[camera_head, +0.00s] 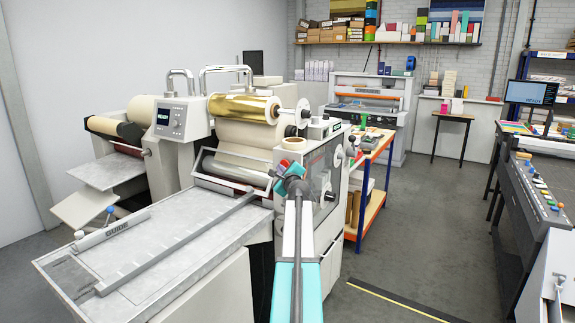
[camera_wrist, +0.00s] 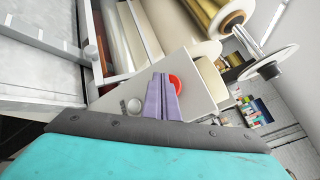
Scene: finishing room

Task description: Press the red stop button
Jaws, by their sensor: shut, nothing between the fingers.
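The red stop button (camera_wrist: 176,84) is round and sits on a pale sloped panel (camera_wrist: 197,98) of the laminating machine. My gripper (camera_wrist: 161,77) shows in the wrist view as two purple fingers held together with nothing between them. The fingers overlap the left part of the button; I cannot tell whether they touch it. In the head view my gripper (camera_head: 291,181) is at the machine's front right corner, and a small patch of red (camera_head: 284,163) shows just beyond it. My gripper hides much of that panel there.
The gold foil roll (camera_head: 243,107) and feed table (camera_head: 150,250) are close by. A wooden-topped cart (camera_head: 377,147) stands behind on the right. The floor (camera_head: 430,235) to the right is open.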

